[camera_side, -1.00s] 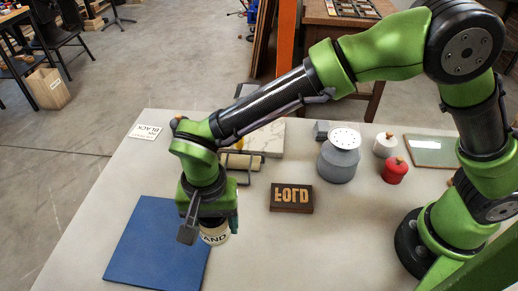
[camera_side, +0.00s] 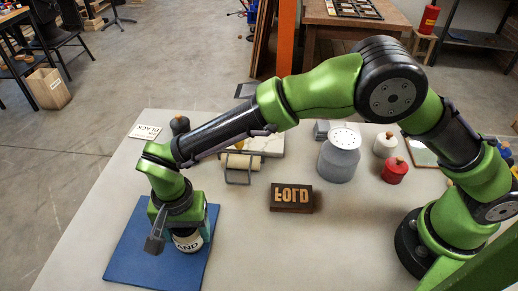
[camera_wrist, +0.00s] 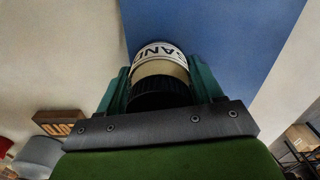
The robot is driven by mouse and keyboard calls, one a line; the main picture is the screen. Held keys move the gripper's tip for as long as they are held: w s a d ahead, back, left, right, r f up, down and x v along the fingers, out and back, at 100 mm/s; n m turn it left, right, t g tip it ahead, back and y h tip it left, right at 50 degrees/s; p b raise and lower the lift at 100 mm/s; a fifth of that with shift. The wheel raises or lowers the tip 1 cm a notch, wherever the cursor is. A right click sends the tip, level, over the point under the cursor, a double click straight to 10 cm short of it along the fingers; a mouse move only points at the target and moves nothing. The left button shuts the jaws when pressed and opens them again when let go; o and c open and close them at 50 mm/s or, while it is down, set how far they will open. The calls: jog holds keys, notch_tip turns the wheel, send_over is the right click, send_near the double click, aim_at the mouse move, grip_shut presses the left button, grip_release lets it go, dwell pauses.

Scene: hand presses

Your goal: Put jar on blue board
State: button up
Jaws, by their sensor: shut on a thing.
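The jar (camera_side: 188,243), with a white band lettered "AND" in the side view, hangs below my gripper (camera_side: 178,229). The wrist view shows the jar (camera_wrist: 160,65) with a dark lid between the two green fingers, which are shut on it. The blue board (camera_side: 130,249) lies flat at the front left of the table. The jar appears over the right part of the board; I cannot tell if it touches. In the wrist view the blue board (camera_wrist: 235,45) fills the area behind the jar.
A dark block with raised letters (camera_side: 291,198) lies right of the board. Behind it stand a grey shaker can (camera_side: 339,158), a red jar (camera_side: 394,171) and a white jar (camera_side: 385,145). A roller (camera_side: 240,162) and a "BLACK" card (camera_side: 145,132) lie farther back.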

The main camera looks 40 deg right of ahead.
jog(key=shift+f, duration=0.1)
jog(key=o, duration=1.2)
jog(key=shift+o, duration=0.2)
notch_tip(320, 180, up, 12)
jog(key=shift+f, duration=0.1)
jog(key=d+r+n+t+y, duration=0.1)
jog(key=d+r, duration=0.5)
jog(key=d, duration=0.4)
jog(key=d+r+t+y, duration=0.1)
jog(key=d+r, duration=0.4)
jog(key=d, duration=0.5)
jog(key=s+d+n+t, duration=0.1)
jog(key=s+d+t, duration=0.1)
jog(key=s+d, duration=0.3)
jog(key=s+d+f+n+t, duration=0.1)
jog(key=s+d+t, duration=0.2)
jog(key=d, duration=0.8)
jog(key=s, duration=0.2)
jog(key=shift+s, duration=0.35)
